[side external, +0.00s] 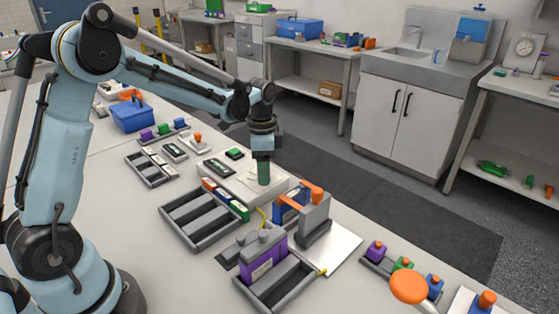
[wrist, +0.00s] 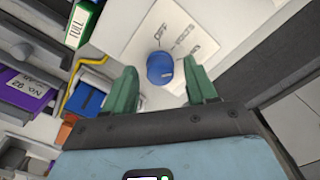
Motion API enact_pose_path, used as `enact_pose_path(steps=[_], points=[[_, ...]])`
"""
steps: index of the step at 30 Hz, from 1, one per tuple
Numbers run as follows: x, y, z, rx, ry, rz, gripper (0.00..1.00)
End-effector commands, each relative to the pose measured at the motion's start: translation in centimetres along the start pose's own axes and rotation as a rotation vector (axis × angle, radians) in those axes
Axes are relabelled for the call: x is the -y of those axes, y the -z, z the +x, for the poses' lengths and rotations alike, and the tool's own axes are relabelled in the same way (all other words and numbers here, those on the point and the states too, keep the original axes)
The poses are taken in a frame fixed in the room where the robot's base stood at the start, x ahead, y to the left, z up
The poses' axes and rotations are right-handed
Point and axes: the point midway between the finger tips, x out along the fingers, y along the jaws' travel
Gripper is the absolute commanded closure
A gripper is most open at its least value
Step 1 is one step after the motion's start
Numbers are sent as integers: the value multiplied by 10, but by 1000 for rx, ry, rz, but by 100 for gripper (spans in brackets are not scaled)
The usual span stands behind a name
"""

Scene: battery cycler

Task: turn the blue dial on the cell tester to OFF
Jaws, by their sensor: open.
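The cell tester (side external: 228,178) is a white box on the bench in the side external view, below my gripper (side external: 263,172). In the wrist view, its white face (wrist: 138,42) carries the round blue dial (wrist: 160,68). My gripper (wrist: 160,82) is open, with one green finger on each side of the dial.
A grey slotted tray (side external: 205,232) and a purple battery (side external: 262,258) stand in front of the tester. A grey device with an orange lever (side external: 313,215) stands close on its right. Small boxes lie behind left.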

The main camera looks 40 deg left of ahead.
Motion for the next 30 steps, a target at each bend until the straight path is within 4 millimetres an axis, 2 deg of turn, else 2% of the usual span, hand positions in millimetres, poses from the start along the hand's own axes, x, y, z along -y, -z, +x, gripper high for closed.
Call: enact_pose_path(steps=[4,15,23,30], points=[[0,0,0,0,0,0,43],[0,0,0,0,0,0,99],[0,0,0,0,0,-27,99],[0,0,-1,0,0,-147,99]])
